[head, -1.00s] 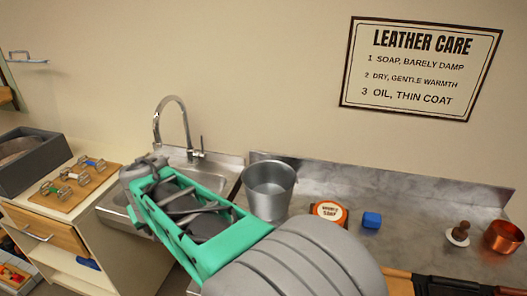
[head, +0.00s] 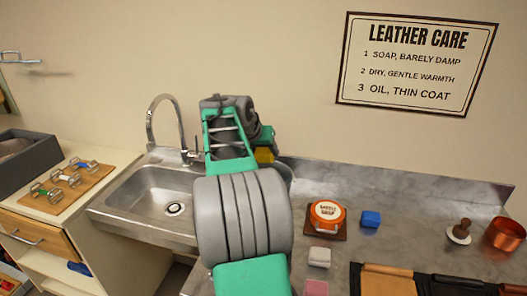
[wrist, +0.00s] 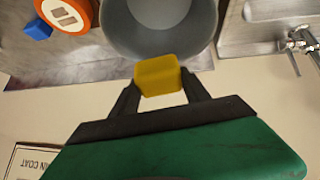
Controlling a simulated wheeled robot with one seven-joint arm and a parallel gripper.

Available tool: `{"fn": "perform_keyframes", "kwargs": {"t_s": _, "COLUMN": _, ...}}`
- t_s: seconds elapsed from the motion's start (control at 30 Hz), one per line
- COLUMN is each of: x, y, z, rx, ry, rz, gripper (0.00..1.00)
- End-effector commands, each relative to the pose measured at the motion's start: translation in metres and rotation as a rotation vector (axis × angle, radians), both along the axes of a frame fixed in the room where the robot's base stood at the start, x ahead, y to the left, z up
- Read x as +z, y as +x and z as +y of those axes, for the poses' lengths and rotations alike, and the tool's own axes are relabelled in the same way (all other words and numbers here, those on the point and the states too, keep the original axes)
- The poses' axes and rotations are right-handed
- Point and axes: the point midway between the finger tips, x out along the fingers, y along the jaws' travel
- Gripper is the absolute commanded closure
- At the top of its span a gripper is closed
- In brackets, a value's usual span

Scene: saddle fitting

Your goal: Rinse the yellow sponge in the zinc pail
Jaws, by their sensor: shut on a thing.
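The yellow sponge (wrist: 158,77) is held between the two fingertips of my gripper (wrist: 160,92) in the wrist view. It also shows as a small yellow patch beside the end of my arm in the head view (head: 264,155). The zinc pail (wrist: 165,42) is right by the sponge in the wrist view, its round grey inside open to the camera. The sponge overlaps the pail's near rim in that picture; its height above the rim is hard to tell. In the head view my arm hides most of the pail, leaving a piece of rim (head: 287,172) showing.
A steel sink (head: 150,200) with a tap (head: 165,120) lies left of the pail. An orange soap tin (head: 327,215), a blue block (head: 371,219), a white block (head: 319,257) and a copper pot (head: 504,235) stand to the right. The metal counter between them has bare patches.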

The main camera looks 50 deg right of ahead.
Motion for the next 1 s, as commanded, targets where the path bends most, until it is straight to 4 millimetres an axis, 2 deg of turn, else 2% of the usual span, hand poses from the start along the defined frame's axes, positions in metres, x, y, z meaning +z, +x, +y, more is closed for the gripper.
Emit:
{"fn": "perform_keyframes", "kwargs": {"t_s": 0.1, "x": -0.018, "y": 0.0, "z": 0.0, "rx": 0.001, "ry": 0.001, "rz": 0.001, "gripper": 0.78}}
{"fn": "perform_keyframes", "kwargs": {"t_s": 0.6, "x": -0.075, "y": 0.0, "z": 0.001, "rx": 0.003, "ry": 0.001, "rz": 0.0, "gripper": 0.78}}
{"fn": "perform_keyframes", "kwargs": {"t_s": 0.73, "x": -0.082, "y": 0.001, "z": 0.0, "rx": 0.001, "ry": 0.0, "rz": 0.0, "gripper": 0.78}}
{"fn": "perform_keyframes", "kwargs": {"t_s": 1.0, "x": -0.082, "y": 0.001, "z": 0.001, "rx": 0.002, "ry": 0.0, "rz": 0.001, "gripper": 0.78}}
